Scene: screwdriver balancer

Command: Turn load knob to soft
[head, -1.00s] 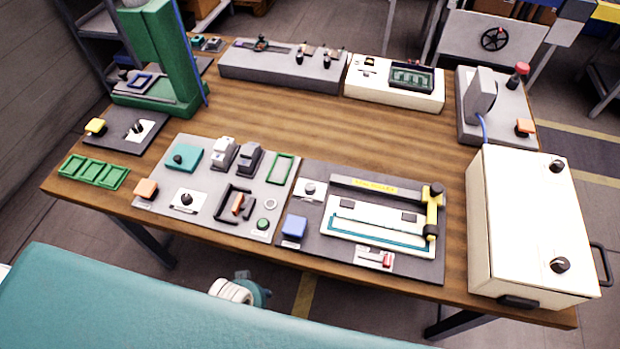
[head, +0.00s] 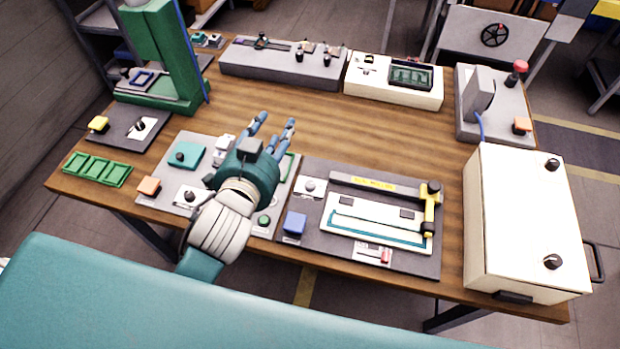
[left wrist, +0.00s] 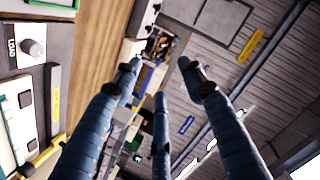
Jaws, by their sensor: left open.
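The load knob (head: 309,187) is a grey knob on a white plate at the upper left of the dark panel (head: 313,232). In the left wrist view the knob (left wrist: 33,48) shows at the far left beside a plate marked "LOAD". I cannot read its setting. My left gripper (head: 273,125) is open and empty, above the grey panel to the left of the knob. Its blue fingers (left wrist: 160,85) are spread in the left wrist view, apart from the knob. My right gripper is not in view.
The dark panel also holds a blue button (head: 294,223), a white tray with a yellow-ended bar, and a red slider (head: 385,257). A white box (head: 525,220) stands at the right.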

